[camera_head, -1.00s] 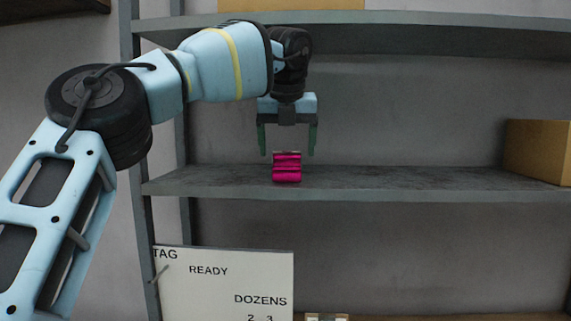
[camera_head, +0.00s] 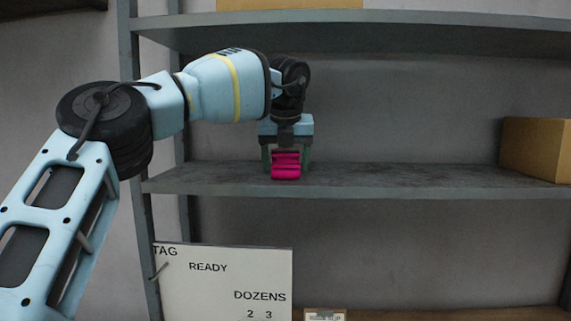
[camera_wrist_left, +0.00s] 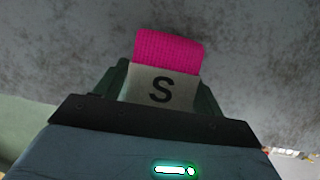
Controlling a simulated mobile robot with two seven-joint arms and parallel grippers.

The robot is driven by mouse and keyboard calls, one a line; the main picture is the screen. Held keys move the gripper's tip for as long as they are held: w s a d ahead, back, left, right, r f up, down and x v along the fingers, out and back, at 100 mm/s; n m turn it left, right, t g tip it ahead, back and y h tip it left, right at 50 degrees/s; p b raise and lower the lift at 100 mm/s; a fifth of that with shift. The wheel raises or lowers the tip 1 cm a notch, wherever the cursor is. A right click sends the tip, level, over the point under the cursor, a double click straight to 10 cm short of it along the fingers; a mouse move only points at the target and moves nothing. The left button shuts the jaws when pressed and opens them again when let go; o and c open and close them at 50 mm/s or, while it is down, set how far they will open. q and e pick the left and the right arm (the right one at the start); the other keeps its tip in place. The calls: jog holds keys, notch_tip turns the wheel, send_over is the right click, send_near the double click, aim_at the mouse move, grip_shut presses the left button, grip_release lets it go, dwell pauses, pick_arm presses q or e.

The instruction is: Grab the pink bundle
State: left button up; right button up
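The pink bundle (camera_head: 286,165) sits on the middle grey shelf, near its front edge. My left gripper (camera_head: 286,160) points down over it, with one green finger on each side of the bundle. In the left wrist view the bundle (camera_wrist_left: 168,50) shows as ribbed pink cloth with a pale band marked "S", between the fingers (camera_wrist_left: 163,88). The fingers look spread, and I cannot make out firm contact on either side. The lower fingertips are partly hidden beside the bundle. My right gripper is not in view.
The bundle's shelf (camera_head: 420,178) is clear to the right up to a cardboard box (camera_head: 537,148). Another shelf (camera_head: 430,35) runs above. A white sign (camera_head: 225,285) reading "READY" and "DOZENS" stands below at the left.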

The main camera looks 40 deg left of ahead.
aim_at(287, 151)
pick_arm(q)
jog(key=c, duration=0.8)
jog(key=shift+r, duration=0.15)
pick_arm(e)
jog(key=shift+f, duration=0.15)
